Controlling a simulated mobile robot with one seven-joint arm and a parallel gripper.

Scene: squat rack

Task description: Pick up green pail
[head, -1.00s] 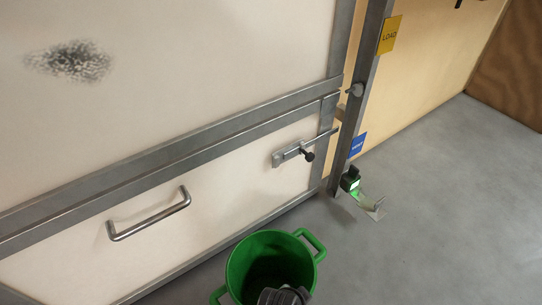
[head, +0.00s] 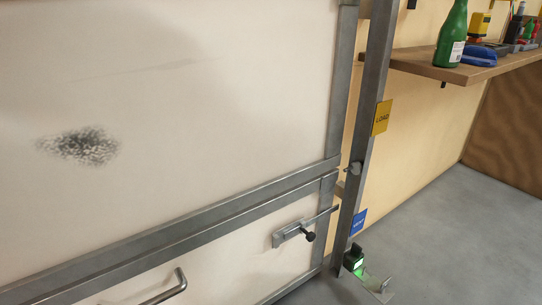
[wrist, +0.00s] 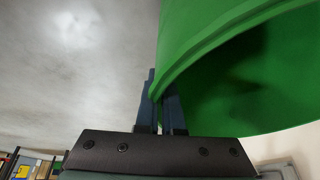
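The green pail (wrist: 235,60) fills the upper right of the wrist view, its rim running diagonally and its dark inside showing below. My gripper (wrist: 160,100) has its two dark fingers close together, one on each side of the pail's wall at the rim. They look shut on it. The pail's base and handles are out of sight. Neither the pail nor my gripper shows in the head view now, so I cannot tell whether the pail is off the floor.
A pale panel (head: 200,130) with a metal frame, a bar handle (head: 165,290) and a latch (head: 295,233) stands in front. A metal upright (head: 367,130) has a small green-lit device (head: 354,260) at its foot. A shelf (head: 440,68) holds a green bottle (head: 453,35). Floor at right is clear.

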